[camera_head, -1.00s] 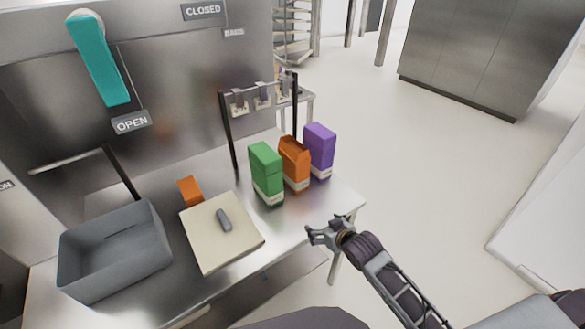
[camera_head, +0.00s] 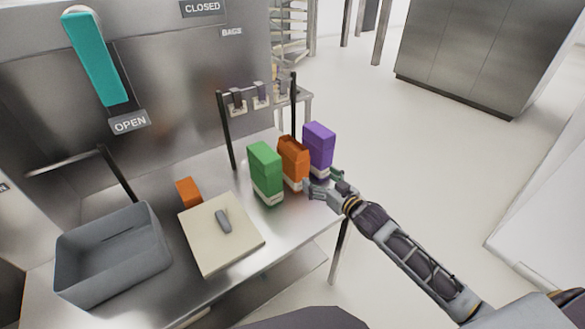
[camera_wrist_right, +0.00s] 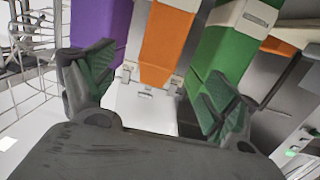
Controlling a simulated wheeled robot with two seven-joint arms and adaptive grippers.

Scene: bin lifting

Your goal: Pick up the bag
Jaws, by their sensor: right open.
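Three bags stand upright in a row on the metal table (camera_head: 315,222): a green bag (camera_head: 265,168), an orange bag (camera_head: 293,158) and a purple bag (camera_head: 318,145). Each has a pale lower band. My right gripper (camera_head: 322,183) is open and empty at the near side of the orange bag, low down. In the right wrist view the orange bag (camera_wrist_right: 166,45) lies ahead between the open fingers, with the purple bag (camera_wrist_right: 98,25) on the left and the green bag (camera_wrist_right: 226,50) on the right. I cannot tell whether the fingers touch any bag. My left gripper is out of view.
A grey bin (camera_head: 150,262) stands at the table's left. Beside it a cream board (camera_head: 215,262) bears a small grey object (camera_head: 223,220); a small orange block (camera_head: 189,191) is behind it. A rack with clips (camera_head: 262,92) stands behind the bags. The floor at right is clear.

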